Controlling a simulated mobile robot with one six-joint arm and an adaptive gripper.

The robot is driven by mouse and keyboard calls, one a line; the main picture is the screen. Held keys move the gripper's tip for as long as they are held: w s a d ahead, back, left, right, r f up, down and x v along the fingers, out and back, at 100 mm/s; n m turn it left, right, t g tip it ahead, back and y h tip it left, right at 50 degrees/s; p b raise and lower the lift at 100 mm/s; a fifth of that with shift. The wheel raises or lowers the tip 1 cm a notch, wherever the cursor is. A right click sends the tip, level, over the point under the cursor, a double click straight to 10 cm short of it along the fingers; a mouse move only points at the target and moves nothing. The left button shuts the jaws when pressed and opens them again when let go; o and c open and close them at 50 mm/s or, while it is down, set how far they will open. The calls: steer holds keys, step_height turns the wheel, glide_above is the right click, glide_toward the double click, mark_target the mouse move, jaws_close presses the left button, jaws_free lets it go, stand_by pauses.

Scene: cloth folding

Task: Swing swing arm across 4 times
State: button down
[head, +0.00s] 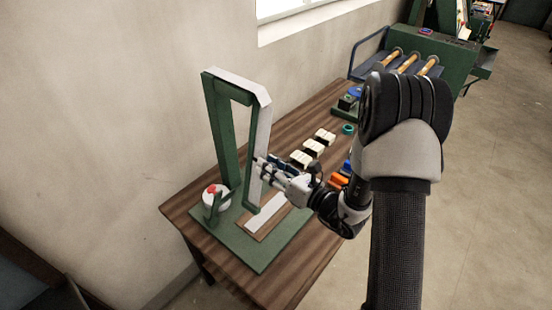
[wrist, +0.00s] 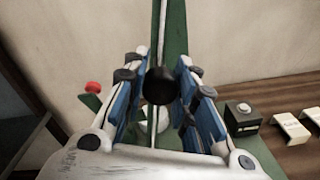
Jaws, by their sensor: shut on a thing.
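A green stand (head: 221,125) rises from a green baseplate (head: 238,245) on the wooden table. The swing arm (head: 262,125), pale on its front face and green on its side, hangs from the stand's top down to near the base. My gripper (head: 260,170) is at the lower half of the swing arm, on its right side. In the wrist view, my gripper's blue-padded fingers (wrist: 160,95) are shut around a black round knob (wrist: 159,86). The swing arm's thin edge (wrist: 161,30) shows above the knob; the fingers hide part of the lower arm.
Several white blocks (head: 312,147), an orange piece (head: 339,180) and a green ring (head: 348,129) lie to the right on the table (head: 183,211). A wall is close behind.

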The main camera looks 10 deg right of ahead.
steer(key=shift+s+a+r+m+p, duration=0.3)
steer(key=shift+a+m, duration=0.1)
steer(key=shift+a, duration=0.1)
steer(key=c, duration=1.2)
jaws_free()
steer(key=shift+c, duration=0.2)
steer(key=shift+f, duration=0.1)
steer(key=shift+s, duration=0.1)
steer(key=v, duration=1.2)
